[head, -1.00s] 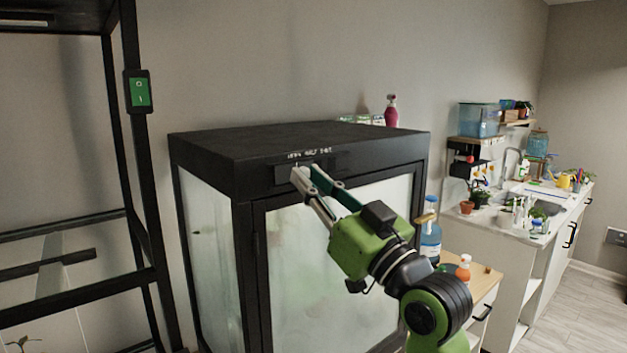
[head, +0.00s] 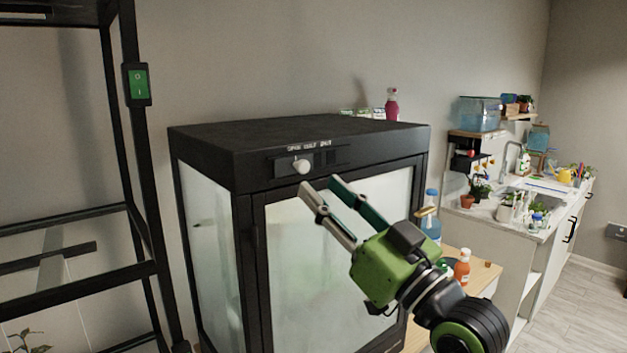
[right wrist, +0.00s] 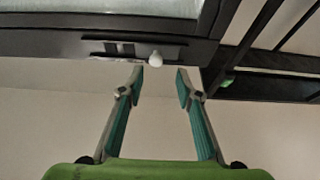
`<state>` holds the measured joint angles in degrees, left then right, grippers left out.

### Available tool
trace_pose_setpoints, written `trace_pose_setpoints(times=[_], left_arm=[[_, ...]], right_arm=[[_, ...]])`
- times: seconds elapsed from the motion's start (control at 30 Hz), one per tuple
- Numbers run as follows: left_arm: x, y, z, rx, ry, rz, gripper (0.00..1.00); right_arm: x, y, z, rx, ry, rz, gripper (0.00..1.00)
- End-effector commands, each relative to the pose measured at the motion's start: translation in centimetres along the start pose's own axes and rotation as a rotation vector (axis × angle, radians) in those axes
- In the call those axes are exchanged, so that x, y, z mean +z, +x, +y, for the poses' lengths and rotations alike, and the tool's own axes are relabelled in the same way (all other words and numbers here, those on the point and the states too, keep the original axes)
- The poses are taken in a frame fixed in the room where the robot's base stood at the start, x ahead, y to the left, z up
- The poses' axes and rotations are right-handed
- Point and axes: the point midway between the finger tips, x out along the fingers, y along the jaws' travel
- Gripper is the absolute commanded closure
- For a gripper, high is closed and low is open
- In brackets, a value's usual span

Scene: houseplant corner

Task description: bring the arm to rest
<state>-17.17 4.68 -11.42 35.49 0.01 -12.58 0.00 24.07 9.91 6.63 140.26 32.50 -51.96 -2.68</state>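My right gripper (head: 319,184) is in front of the upper front of a black-framed cabinet (head: 300,136) with frosted panes. Its two fingers are apart with nothing between them, and it also shows open in the right wrist view (right wrist: 160,82). A white knob (head: 302,166) sits on the cabinet's control panel, just above and left of the fingertips. In the right wrist view the knob (right wrist: 155,57) lies beyond the fingertips, apart from them. My left gripper is in neither view.
A black rack (head: 141,200) with a green switch (head: 139,84) stands at left. Right of the cabinet are a blue bottle (head: 430,217) and an orange bottle (head: 462,267) on a wooden top. A pink spray bottle (head: 392,105) shows behind the cabinet. Open floor lies at far right.

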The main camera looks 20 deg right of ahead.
Motion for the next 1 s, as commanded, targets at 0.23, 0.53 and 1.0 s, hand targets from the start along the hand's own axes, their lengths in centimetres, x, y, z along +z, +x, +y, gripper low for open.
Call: trace_pose_setpoints(times=[0.23, 0.53, 1.0], left_arm=[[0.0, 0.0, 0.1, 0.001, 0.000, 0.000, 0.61], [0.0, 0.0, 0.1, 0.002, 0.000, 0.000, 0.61], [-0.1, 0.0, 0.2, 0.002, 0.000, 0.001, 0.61]], right_arm=[[0.0, -2.0, -0.1, -0.001, 0.001, -0.001, 0.68], [0.0, -2.1, -0.1, -0.001, 0.001, 0.000, 0.68], [14.4, -5.8, 0.0, 0.064, 0.023, -0.377, 0.68]])
